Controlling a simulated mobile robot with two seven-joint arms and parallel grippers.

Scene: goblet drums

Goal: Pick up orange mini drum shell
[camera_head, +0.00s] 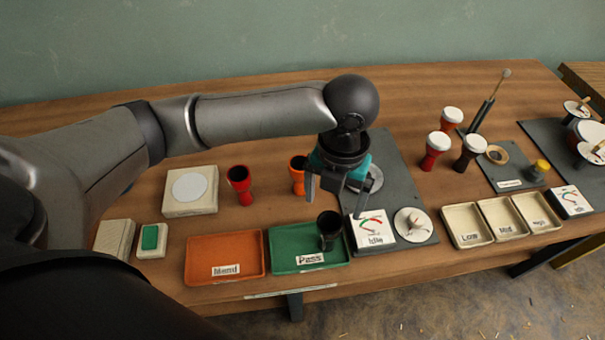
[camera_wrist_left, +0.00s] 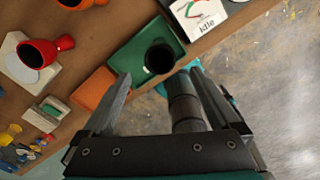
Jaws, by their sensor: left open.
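The orange mini drum shell (camera_head: 298,175) stands upright on the wooden table, just left of my left gripper and partly behind it in the head view. An orange piece, likely the same shell, shows cut off at the top of the left wrist view (camera_wrist_left: 80,4). My left gripper (camera_head: 335,196) is open and empty, pointing down near the gauge station. In the left wrist view the open fingers (camera_wrist_left: 160,72) spread on either side of a black shell (camera_wrist_left: 158,60), which stands in the green Pass tray (camera_head: 285,262).
A red shell (camera_head: 241,184) stands left of the orange one. The orange Mend tray (camera_head: 204,262) is beside the Pass tray. The Idle gauge box (camera_head: 373,228) is close right of the gripper. Drums with white heads (camera_head: 437,145) and small labelled trays (camera_head: 467,225) stand further right.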

